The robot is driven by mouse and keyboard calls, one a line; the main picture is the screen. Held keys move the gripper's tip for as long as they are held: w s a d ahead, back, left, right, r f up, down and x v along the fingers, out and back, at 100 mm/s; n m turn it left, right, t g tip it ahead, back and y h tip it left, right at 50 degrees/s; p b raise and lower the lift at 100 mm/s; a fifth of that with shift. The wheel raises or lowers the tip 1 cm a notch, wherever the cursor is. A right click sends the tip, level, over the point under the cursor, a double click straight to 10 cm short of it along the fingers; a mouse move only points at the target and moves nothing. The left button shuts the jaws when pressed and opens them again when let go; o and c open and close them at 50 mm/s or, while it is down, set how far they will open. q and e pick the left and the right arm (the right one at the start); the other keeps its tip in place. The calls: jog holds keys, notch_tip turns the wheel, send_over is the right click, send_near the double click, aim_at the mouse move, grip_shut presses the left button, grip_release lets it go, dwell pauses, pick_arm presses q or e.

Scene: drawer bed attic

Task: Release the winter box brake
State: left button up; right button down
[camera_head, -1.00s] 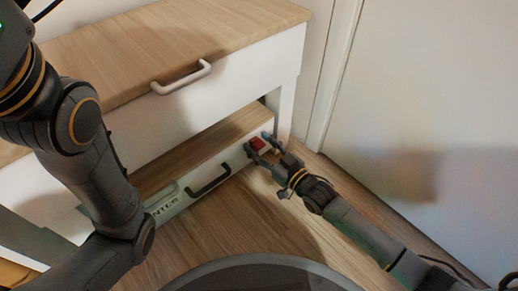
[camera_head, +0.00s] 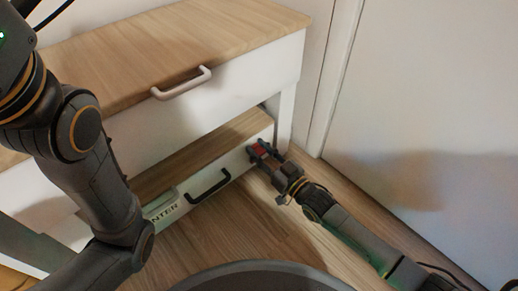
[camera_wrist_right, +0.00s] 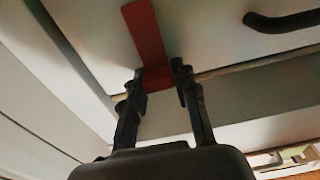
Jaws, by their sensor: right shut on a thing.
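The winter box (camera_head: 218,143) is the low white box with a wooden top under the bed, its front lettered "NTER" where I can see it. A red brake lever (camera_wrist_right: 146,32) is at the right end of its front. My right gripper (camera_head: 256,149) is at this lever. In the right wrist view its two fingers (camera_wrist_right: 163,84) stand on either side of the lever's end, shut on it. In the head view the fingers hide much of the red part. My left arm crosses the left side, and its gripper is out of view.
A black handle (camera_head: 208,187) is on the box front, left of the brake. Above is a larger drawer with a white handle (camera_head: 182,83). A bed leg (camera_head: 285,117) stands close to the right of the box. The wooden floor (camera_head: 225,232) in front is clear.

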jog(key=shift+s+d+f+t+y, duration=0.3)
jog(key=shift+s+t+y, duration=0.15)
jog(key=shift+t, duration=0.3)
jog(key=shift+s+d+f+t+y, duration=0.35)
jog(key=shift+t+y, duration=0.2)
jog(key=shift+t, duration=0.2)
